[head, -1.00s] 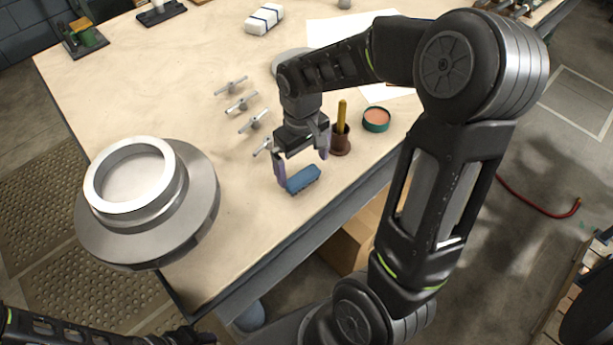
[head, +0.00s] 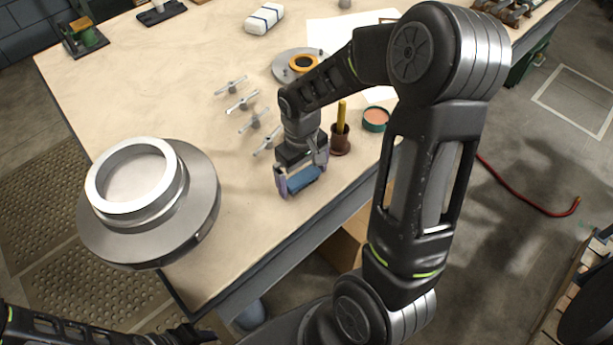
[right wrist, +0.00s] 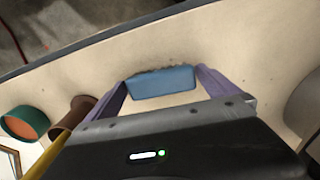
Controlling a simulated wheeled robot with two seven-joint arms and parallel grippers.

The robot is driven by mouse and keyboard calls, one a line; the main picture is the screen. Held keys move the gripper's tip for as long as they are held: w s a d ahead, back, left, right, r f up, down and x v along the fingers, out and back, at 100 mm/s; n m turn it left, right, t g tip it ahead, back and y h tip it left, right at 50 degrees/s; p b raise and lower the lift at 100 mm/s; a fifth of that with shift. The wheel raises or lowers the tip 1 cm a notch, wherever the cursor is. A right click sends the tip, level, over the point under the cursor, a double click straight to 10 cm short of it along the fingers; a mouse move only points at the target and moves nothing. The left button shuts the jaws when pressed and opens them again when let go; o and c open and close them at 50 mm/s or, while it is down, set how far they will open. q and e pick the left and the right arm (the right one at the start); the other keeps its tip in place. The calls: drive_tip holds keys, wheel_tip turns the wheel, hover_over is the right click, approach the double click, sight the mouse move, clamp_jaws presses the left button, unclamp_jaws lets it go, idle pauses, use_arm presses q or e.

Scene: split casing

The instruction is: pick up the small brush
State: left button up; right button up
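The small brush is a blue block (head: 304,179) lying near the front edge of the workbench, with dark bristles along one side in the right wrist view (right wrist: 163,82). My right gripper (head: 301,181) is down around it, one purple finger at each end. In the right wrist view no clear gap shows between the fingers (right wrist: 163,84) and the brush ends. I cannot tell whether they press on it. The brush appears to rest on the bench. My left arm is at the bottom left; its gripper (head: 190,335) is dark and hard to make out.
A brown pot (head: 340,144) with a yellow handle and a green tin (head: 375,119) stand right of the gripper. Several T-shaped metal pieces (head: 243,103) lie behind it. A large flanged metal casing (head: 200,205) stands at left. The bench (head: 235,215) between casing and brush is clear.

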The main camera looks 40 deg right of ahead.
sight(303, 175)
drive_tip(key=c, duration=1.2)
drive_tip(key=shift+o, duration=0.2)
drive_tip(key=shift+r, duration=0.1)
wheel_tip(303, 175, up, 10)
drive_tip(key=shift+f+b, duration=0.1)
drive_tip(key=shift+b, duration=0.2)
